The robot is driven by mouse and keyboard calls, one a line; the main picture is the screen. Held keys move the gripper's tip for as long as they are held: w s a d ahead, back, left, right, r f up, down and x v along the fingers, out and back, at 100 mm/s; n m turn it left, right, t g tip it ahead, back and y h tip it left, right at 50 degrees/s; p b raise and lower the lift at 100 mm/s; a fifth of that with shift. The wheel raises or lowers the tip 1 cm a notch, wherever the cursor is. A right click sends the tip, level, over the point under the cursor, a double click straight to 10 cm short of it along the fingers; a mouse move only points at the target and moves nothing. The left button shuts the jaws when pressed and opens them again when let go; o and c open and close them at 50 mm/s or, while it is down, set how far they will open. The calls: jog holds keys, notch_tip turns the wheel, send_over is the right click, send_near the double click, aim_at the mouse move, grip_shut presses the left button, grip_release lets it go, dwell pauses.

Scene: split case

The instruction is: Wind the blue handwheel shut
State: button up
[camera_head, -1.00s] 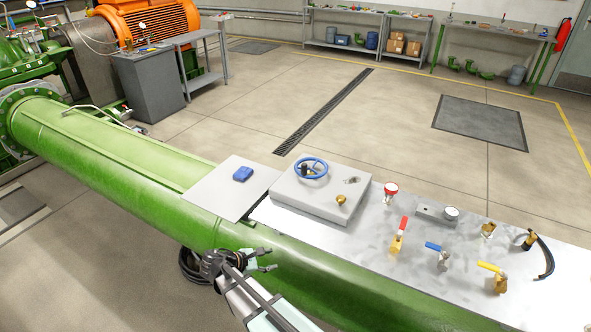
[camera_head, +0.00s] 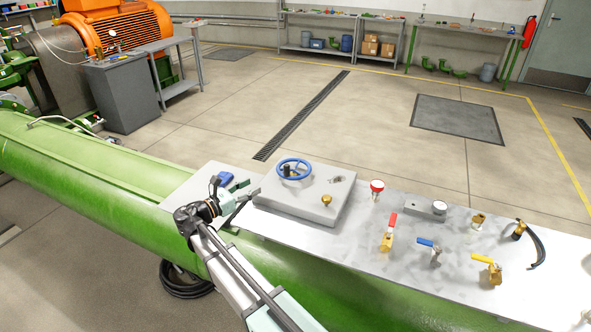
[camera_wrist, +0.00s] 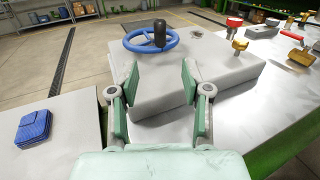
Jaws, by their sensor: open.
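The blue handwheel (camera_head: 293,169) lies flat on top of a raised grey box (camera_head: 303,205), with a dark upright knob on its rim. In the wrist view the handwheel (camera_wrist: 151,40) is ahead of and above my fingertips, and its black knob (camera_wrist: 160,33) stands up at the right of the hub. My gripper (camera_head: 240,187) is just left of the box, apart from the wheel. In the wrist view my gripper (camera_wrist: 160,84) has its two green-padded fingers spread with nothing between them; the box's near side is beyond them.
A blue folded cloth (camera_wrist: 33,127) lies on the grey plate left of my gripper. Right of the box stand a red-topped gauge (camera_head: 377,188), a red-handled valve (camera_head: 389,232), a blue-handled valve (camera_head: 430,247) and a yellow-handled valve (camera_head: 488,266). The space above the box is clear.

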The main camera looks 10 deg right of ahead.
aim_at(287, 176)
jog(key=p+x, duration=0.4)
jog(key=x, duration=1.2)
jog(key=shift+w+d+p, duration=0.1)
jog(key=shift+d+p, duration=0.1)
jog(key=shift+p, duration=0.2)
grip_shut()
